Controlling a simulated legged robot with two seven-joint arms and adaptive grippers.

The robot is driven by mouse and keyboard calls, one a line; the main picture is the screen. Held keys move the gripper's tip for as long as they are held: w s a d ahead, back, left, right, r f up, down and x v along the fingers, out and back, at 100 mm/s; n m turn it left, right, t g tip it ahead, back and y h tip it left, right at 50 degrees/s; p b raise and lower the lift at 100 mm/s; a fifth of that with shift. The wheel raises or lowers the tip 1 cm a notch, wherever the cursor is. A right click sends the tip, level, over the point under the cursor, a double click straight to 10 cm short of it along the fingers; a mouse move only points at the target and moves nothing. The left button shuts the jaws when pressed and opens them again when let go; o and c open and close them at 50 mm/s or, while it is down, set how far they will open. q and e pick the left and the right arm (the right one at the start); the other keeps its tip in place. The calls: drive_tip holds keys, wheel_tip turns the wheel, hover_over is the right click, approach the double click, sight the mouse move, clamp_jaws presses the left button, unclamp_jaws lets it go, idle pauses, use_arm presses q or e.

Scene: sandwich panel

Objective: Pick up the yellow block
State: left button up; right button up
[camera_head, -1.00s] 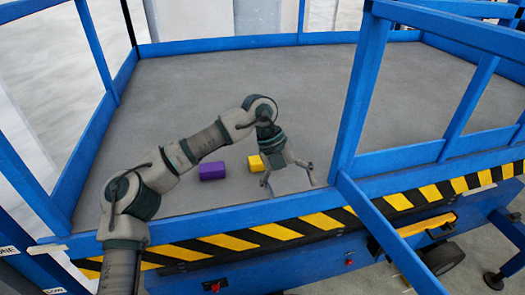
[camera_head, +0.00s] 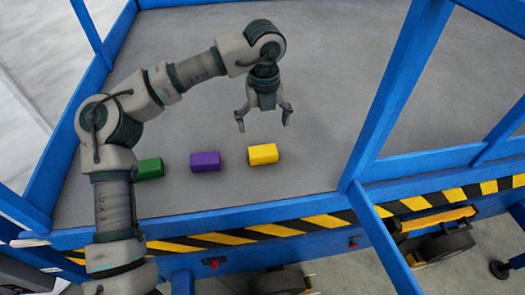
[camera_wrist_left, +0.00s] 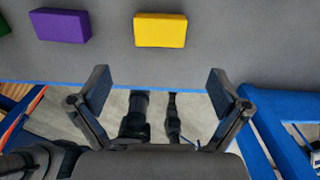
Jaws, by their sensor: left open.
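The yellow block (camera_head: 263,154) lies on the grey platform floor near its front edge. It also shows in the left wrist view (camera_wrist_left: 160,30), at the top and above the gap between the fingers. My left gripper (camera_head: 263,118) is open and empty. It points down and appears a little above the yellow block in the head view, apart from it. Both fingers show in the left wrist view (camera_wrist_left: 159,88) with nothing between them. My right gripper is not in view.
A purple block (camera_head: 205,161) lies left of the yellow block. A green block (camera_head: 150,168) lies further left, partly hidden by my arm. Blue rails (camera_head: 400,90) stand at the right, and a striped edge (camera_head: 275,230) runs along the front. The platform behind is clear.

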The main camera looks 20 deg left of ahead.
sight(263, 151)
use_arm(q)
drive_tip(key=f, duration=0.2)
drive_tip(key=w+f, duration=0.1)
drive_tip(key=f, duration=0.3)
drive_tip(key=shift+w+d+f+p, duration=0.1)
drive_tip(key=shift+w+d+p, duration=0.15)
drive_tip(key=shift+p, duration=0.15)
drive_tip(key=f, duration=0.1)
drive_tip(key=f+p, duration=0.1)
drive_tip(key=f, duration=0.1)
drive_tip(key=s+a+f+p, duration=0.1)
drive_tip(key=shift+a+f, duration=0.1)
drive_tip(key=shift+f, duration=0.3)
drive_tip(key=shift+w+f, duration=0.15)
drive_tip(key=shift+f, duration=0.2)
drive_tip(key=shift+d, duration=0.2)
drive_tip(key=shift+c, duration=1.2)
drive_tip(key=shift+r, duration=0.1)
drive_tip(key=c, duration=0.8)
